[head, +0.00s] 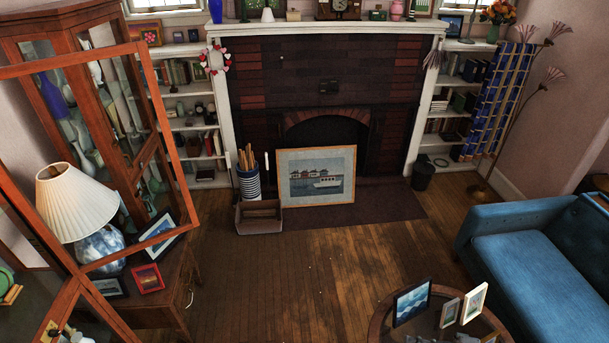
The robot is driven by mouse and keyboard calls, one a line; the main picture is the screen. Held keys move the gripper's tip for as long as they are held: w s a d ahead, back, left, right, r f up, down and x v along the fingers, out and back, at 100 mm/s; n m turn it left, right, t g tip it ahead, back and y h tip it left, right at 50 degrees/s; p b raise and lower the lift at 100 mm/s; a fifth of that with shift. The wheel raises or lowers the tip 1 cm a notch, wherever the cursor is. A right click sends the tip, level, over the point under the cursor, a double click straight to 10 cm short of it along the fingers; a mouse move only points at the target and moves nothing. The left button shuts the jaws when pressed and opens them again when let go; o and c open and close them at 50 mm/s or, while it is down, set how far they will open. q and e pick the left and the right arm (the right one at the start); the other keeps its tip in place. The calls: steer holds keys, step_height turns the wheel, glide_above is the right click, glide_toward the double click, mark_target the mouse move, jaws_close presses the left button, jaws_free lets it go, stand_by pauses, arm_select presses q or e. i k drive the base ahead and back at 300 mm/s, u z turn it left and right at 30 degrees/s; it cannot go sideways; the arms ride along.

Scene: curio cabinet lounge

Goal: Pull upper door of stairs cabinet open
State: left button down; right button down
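A glass-fronted cabinet in orange-brown wood fills the lower left of the head view, close to me, and the picture edge cuts it off. Its corner post (32,221) runs diagonally down. A green item (8,284) and white items show behind its lower glass. An upper glazed door frame (164,148) appears to stand swung out from this post, with its far stile towards the fireplace. A table lamp shows through its pane. The door's top left part is cut off. Neither of my grippers is in view.
Behind the door are another glass cabinet (92,40), a lamp (76,203) and picture frames on a wooden table (182,262). A round table (378,322) stands at the bottom right, a blue sofa (530,240) at the right. The wood floor (290,285) between them is clear.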

mark_target(9, 183)
steer(key=u, duration=0.25)
steer(key=i, duration=1.6)
steer(key=u, duration=1.35)
steer(key=i, duration=0.9)
steer(key=u, duration=0.5)
